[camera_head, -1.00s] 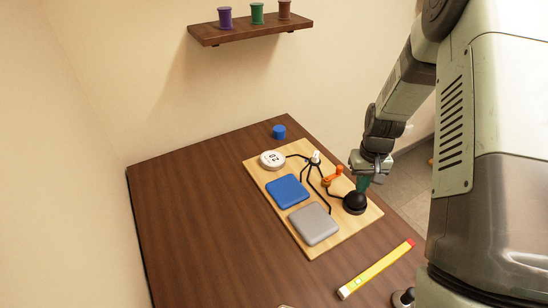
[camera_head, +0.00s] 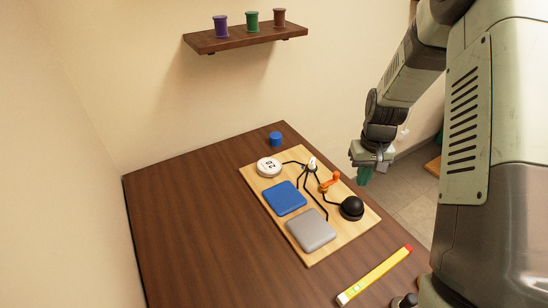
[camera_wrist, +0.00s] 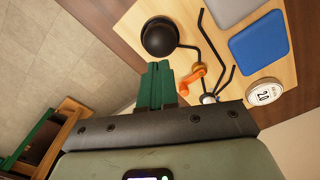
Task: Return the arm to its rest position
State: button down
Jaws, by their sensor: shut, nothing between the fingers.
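My gripper (camera_head: 365,176) hangs above the right edge of the table, up and to the right of the black dome, and is shut with nothing in it. In the wrist view its green fingers (camera_wrist: 156,84) lie together, beside the orange clamp-like part (camera_wrist: 192,78) and below the black dome (camera_wrist: 159,37) in the picture. The wooden board (camera_head: 326,251) lies on the table with a blue pad (camera_head: 284,198), a grey pad (camera_head: 311,230), a white round dial (camera_head: 268,167), the black dome (camera_head: 351,208), the orange part (camera_head: 329,181) and black bent rods (camera_head: 311,185).
A blue cylinder (camera_head: 276,139) stands behind the board. A yellow level-like bar (camera_head: 374,275) lies at the front right. A wall shelf (camera_head: 246,39) holds three spools. The left of the table (camera_head: 190,220) is clear. Floor (camera_wrist: 60,50) shows beyond the table edge.

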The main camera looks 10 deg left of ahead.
jog(key=shift+r, duration=0.1)
jog(key=s+r+m+t, duration=0.1)
jog(key=s+r, duration=0.3)
jog(key=r, duration=0.6)
jog(key=s+r+t, duration=0.1)
jog(key=s+r, duration=0.3)
jog(key=r, duration=0.6)
jog(key=s+r+t, duration=0.1)
jog(key=s+r, duration=0.4)
jog(key=s, duration=0.5)
jog(key=s+d+r+m+t, duration=0.1)
jog(key=s+r+t, duration=0.1)
jog(key=s+r, duration=0.3)
jog(key=s, duration=0.4)
jog(key=shift+s+d+r+m+t, duration=0.2)
jog(key=shift+s+d+m+t, duration=0.05)
jog(key=shift+s+m+t, duration=0.1)
jog(key=c, duration=1.8)
grip_release()
jog(key=shift+c, duration=0.2)
